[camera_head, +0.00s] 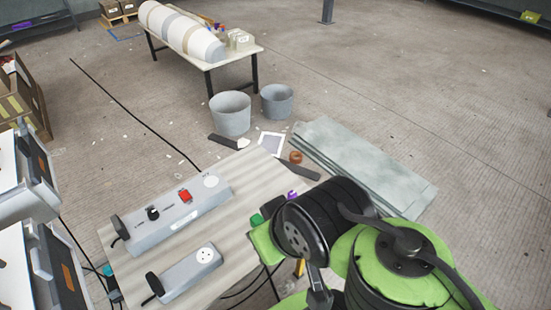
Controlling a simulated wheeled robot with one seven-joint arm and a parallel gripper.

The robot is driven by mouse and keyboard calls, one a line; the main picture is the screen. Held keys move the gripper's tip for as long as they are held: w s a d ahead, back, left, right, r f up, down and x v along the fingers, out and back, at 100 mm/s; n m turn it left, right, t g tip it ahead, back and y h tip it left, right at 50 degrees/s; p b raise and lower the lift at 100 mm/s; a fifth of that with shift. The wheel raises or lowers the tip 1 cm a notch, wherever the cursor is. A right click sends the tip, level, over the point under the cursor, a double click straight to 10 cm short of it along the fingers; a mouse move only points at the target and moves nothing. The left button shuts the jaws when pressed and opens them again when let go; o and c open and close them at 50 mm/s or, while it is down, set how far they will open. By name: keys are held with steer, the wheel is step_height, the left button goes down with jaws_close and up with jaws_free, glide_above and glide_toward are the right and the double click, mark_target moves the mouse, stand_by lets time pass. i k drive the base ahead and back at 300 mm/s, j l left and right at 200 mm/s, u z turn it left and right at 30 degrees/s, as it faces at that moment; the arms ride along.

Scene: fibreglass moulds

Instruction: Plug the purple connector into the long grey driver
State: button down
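The long grey driver (160,234) is a long box on the table, left of my arm, with a black knob, a red switch and a round white socket at its right end. A shorter grey driver (183,275) with one round white socket lies nearer to me. A small purple piece (291,195), perhaps the purple connector, shows at the table's right side, partly hidden by my arm. A small dark green piece (257,219) is left of it. My green and black arm fills the lower right. I cannot make out my gripper's fingers; the arm seems to hide them.
The wooden table (130,290) has bare strips around the drivers. Dark cables run under its front edge. Grey equipment cases (25,180) stand at the left. Beyond lie two grey buckets (230,113), flat grey sheets (365,170) and a far table (225,62) with a white roll.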

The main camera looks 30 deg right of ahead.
mark_target(139, 233)
steer(key=z, duration=1)
steer(key=j+u, duration=0.2)
steer(key=u, duration=1.05)
steer(key=z, duration=1.35)
steer(key=i+u, duration=0.1)
steer(key=u, duration=0.35)
steer(key=l+u, duration=0.15)
steer(key=u, duration=0.3)
steer(key=i+l+u, duration=0.1)
steer(key=u, duration=0.3)
steer(key=l+u, duration=0.15)
steer(key=u, duration=0.3)
steer(key=i, duration=0.05)
